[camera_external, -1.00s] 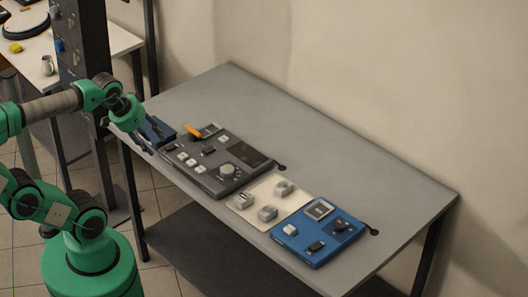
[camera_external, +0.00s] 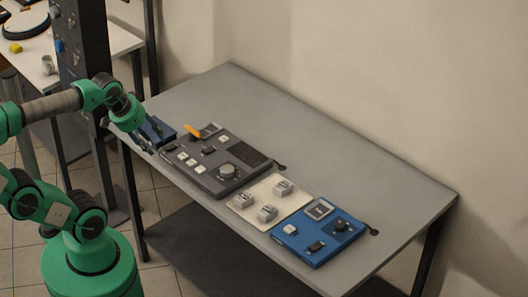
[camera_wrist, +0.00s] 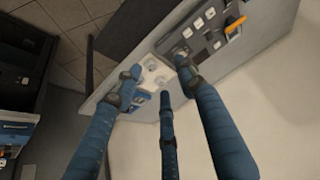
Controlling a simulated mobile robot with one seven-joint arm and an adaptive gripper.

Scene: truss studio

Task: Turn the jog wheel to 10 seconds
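The dark grey control panel (camera_external: 205,190) lies on the table and carries a large round knob (camera_external: 229,172), which looks like the jog wheel. A smaller dark knob (camera_external: 341,225) sits on the blue panel (camera_external: 300,256). I cannot read any seconds marking or display. My gripper (camera_external: 152,138) is at the left end of the grey panel, well away from the round knob. In the wrist view my gripper (camera_wrist: 160,82) shows three blue fingers spread apart with nothing between them. The right finger partly covers the grey panel near its knob.
A cream panel (camera_external: 258,190) with several light switch blocks lies between the grey and blue panels. An orange-handled lever (camera_external: 193,131) stands up at the grey panel's back left. The back of the table (camera_external: 300,145) is bare. A wall stands behind it.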

